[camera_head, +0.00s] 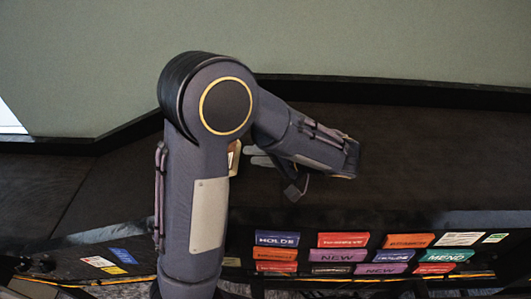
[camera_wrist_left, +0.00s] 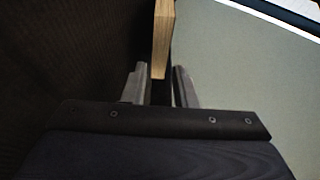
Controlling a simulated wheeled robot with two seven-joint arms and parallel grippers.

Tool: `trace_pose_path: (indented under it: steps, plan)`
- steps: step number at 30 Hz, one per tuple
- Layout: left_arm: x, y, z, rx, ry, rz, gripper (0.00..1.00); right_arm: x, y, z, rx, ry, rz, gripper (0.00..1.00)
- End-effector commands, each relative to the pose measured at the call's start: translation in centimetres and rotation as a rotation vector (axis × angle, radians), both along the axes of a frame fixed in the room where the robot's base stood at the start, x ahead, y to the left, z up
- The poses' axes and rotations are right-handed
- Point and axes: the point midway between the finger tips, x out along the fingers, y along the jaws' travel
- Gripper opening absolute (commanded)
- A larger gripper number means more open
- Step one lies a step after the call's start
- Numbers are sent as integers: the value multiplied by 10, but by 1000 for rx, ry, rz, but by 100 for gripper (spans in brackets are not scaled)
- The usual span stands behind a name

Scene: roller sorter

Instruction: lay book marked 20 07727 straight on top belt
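A book with tan page edges (camera_wrist_left: 161,40) shows edge-on in the left wrist view; its near end lies between my left fingertips (camera_wrist_left: 160,75). Narrow gaps seem to show between the book and the fingers, so the gripper looks open around it. In the head view my left gripper (camera_head: 260,156) points left over the dark top belt (camera_head: 400,165), and a small tan part of the book (camera_head: 234,157) shows beside my arm. My arm hides most of it. The number on the book cannot be read. My right gripper is not in view.
A dark raised edge (camera_head: 400,91) runs along the back of the belt, with green floor beyond. The belt to the right is clear.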

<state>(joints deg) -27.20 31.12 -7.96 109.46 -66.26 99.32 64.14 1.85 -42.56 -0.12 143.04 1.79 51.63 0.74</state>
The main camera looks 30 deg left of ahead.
Motion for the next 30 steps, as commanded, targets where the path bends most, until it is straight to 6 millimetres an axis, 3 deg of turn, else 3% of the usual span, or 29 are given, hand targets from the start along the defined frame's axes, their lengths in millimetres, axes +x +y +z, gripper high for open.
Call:
trace_pose_path:
  steps: [10, 22, 28, 30]
  plan:
    - [-4, 44, -18, -1, 1, 3, 25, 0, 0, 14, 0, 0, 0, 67]
    - [-4, 50, -22, -2, 0, 0, 25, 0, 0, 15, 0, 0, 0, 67]
    - [-4, 50, -22, -2, 0, 0, 1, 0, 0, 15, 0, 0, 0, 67]
    - [-4, 50, -22, -2, 0, 0, 0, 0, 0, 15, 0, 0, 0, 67]
